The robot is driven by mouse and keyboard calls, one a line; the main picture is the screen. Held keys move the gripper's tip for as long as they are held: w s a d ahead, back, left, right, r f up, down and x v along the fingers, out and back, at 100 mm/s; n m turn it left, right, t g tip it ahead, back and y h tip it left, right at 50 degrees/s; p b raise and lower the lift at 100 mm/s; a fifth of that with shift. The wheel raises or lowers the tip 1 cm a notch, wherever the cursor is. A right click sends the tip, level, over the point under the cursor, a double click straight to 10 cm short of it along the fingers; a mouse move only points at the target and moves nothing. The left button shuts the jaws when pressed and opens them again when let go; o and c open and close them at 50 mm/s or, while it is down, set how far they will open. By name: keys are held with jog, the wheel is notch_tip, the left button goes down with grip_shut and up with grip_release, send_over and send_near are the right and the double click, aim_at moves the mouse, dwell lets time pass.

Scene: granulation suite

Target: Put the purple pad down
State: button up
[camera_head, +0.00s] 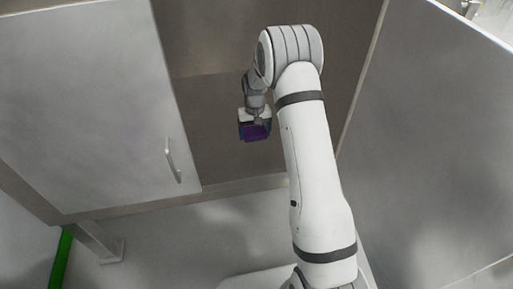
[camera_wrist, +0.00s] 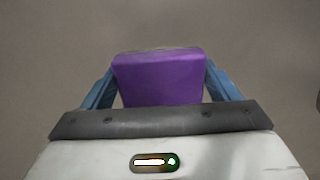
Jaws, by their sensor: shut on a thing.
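The purple pad (camera_wrist: 160,80) is a block between the two blue fingers of my gripper (camera_wrist: 160,92) in the wrist view. My gripper is shut on it. Behind the pad in the wrist view is a plain grey-brown surface; the gap between the pad and that surface cannot be told. In the head view, the purple pad (camera_head: 257,132) shows dark purple at the end of my arm, in front of the open cabinet interior (camera_head: 225,160). My gripper's fingers are hard to make out there.
A grey cabinet door (camera_head: 90,100) with a handle (camera_head: 173,160) stands at the left of the opening. Another large grey panel (camera_head: 430,140) stands at the right. The cabinet floor around the pad looks bare. A green strip (camera_head: 62,258) shows at the lower left.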

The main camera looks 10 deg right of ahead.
aim_at(256, 150)
jog(key=f, duration=0.2)
jog(key=f+b, duration=0.1)
jog(key=f, duration=0.4)
jog(key=shift+d+f, duration=0.15)
jog(key=shift+d, duration=0.15)
jog(key=shift+f+b, duration=0.15)
jog(key=shift+b, duration=0.2)
jog(key=o, duration=0.8)
